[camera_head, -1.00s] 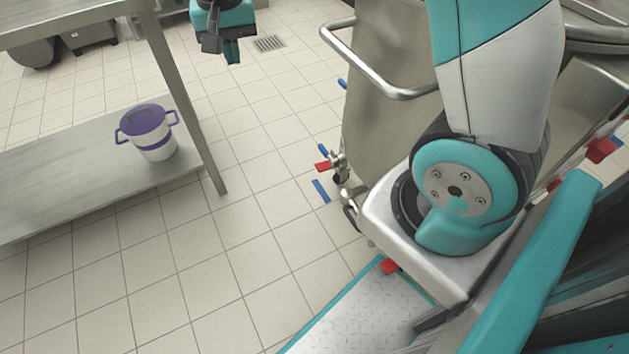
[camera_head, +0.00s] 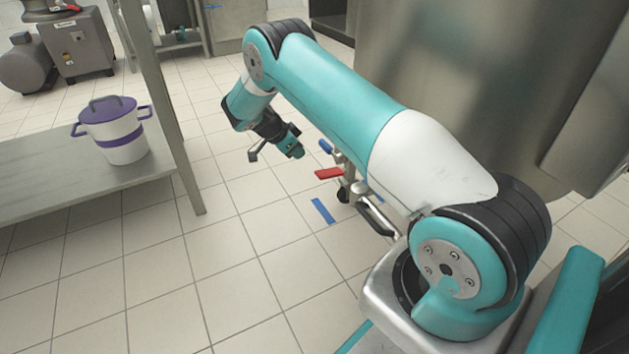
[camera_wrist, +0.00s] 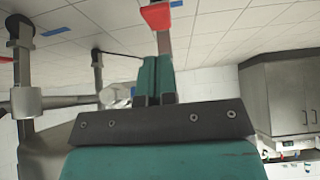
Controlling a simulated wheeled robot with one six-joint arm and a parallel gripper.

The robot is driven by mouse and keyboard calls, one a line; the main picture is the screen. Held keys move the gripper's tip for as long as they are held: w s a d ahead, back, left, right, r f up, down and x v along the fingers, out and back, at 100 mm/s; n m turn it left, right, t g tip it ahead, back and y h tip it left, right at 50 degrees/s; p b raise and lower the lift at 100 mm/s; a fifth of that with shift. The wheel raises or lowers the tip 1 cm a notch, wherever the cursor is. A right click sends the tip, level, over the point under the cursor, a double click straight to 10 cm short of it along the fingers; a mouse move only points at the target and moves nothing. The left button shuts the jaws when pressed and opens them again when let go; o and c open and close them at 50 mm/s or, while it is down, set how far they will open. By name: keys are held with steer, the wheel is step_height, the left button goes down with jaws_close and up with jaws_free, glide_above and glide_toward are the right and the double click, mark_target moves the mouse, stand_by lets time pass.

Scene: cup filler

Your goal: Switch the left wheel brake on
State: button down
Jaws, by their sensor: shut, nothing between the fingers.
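A red lever (camera_head: 328,174) sticks out to the left, low by a small caster wheel (camera_head: 343,193) under the steel vessel. I take it to be the wheel brake, though I cannot tell whether it is on or off. It also shows at the top of the wrist view (camera_wrist: 156,16), just beyond my fingers. I see no clear contact.
The large steel vessel (camera_head: 465,70) stands to the right, close to my arm. A steel table (camera_head: 60,205) on the left bears a white pot with a purple lid (camera_head: 113,130). A blue floor strip (camera_head: 322,211) lies below the lever. The tiled floor between is clear.

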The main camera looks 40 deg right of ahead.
mark_target(320, 172)
stand_by(0.3)
steer(key=b+x, duration=0.5)
steer(key=x, duration=0.3)
steer(key=shift+d+f, duration=0.1)
steer(key=shift+f, duration=0.35)
steer(key=shift+s+d+f+b, duration=0.1)
steer(key=shift+d+f+b, duration=0.3)
steer(key=shift+d+b, duration=0.05)
